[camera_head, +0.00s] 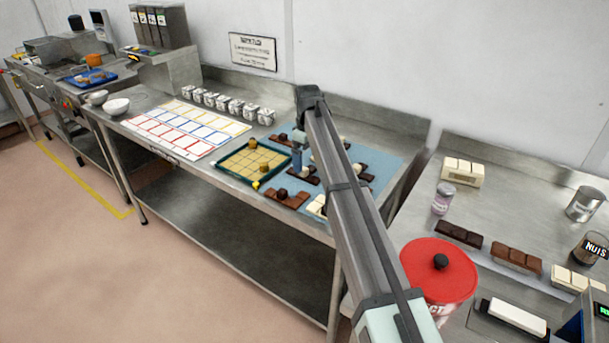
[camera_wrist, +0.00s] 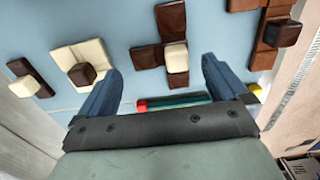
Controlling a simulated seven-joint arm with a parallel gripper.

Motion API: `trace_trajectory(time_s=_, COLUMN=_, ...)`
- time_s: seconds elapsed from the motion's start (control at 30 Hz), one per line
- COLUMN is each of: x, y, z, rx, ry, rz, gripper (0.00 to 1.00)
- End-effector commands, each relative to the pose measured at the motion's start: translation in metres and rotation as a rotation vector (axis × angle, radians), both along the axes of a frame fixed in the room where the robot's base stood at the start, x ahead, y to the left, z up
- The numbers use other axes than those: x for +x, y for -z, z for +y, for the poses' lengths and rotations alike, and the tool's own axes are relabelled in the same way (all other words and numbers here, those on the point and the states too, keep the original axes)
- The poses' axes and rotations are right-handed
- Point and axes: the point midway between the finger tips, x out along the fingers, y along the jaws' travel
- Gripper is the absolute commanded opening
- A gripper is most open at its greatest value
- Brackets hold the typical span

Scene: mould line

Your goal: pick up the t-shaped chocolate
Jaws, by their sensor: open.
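Several chocolate pieces, each with a small cube on it, lie on a blue mat (camera_wrist: 120,25). In the wrist view, a dark brown branching piece with a pale cube (camera_wrist: 146,57) lies ahead between my fingers. Another brown branching piece with a dark cube (camera_wrist: 264,57) is at the right, cut by the picture edge. Either may be the t-shaped chocolate; I cannot tell which. A cream square piece with a brown cube (camera_wrist: 95,50) and a brown bar with a pale cube (camera_wrist: 20,67) lie left. My gripper (camera_wrist: 162,70) is open and empty. In the head view my gripper (camera_head: 297,160) is over the mat.
Colour-framed cards (camera_head: 185,128) and small white boxes (camera_head: 236,106) lie farther left. A red-lidded tub (camera_head: 425,265) stands right of my arm.

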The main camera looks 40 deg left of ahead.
Motion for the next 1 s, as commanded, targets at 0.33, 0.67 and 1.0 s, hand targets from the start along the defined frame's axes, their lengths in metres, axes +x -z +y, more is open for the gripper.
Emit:
trace_trajectory(time_s=0.33, x=0.000, y=0.036, z=0.000, rx=0.000, ry=0.000, rz=0.000, gripper=1.00)
trace_trajectory(time_s=0.67, x=0.000, y=0.036, z=0.000, rx=0.000, ry=0.000, rz=0.000, gripper=0.85)
trace_trajectory(time_s=1.0, x=0.000, y=0.035, z=0.000, rx=0.000, ry=0.000, rz=0.000, gripper=0.52)
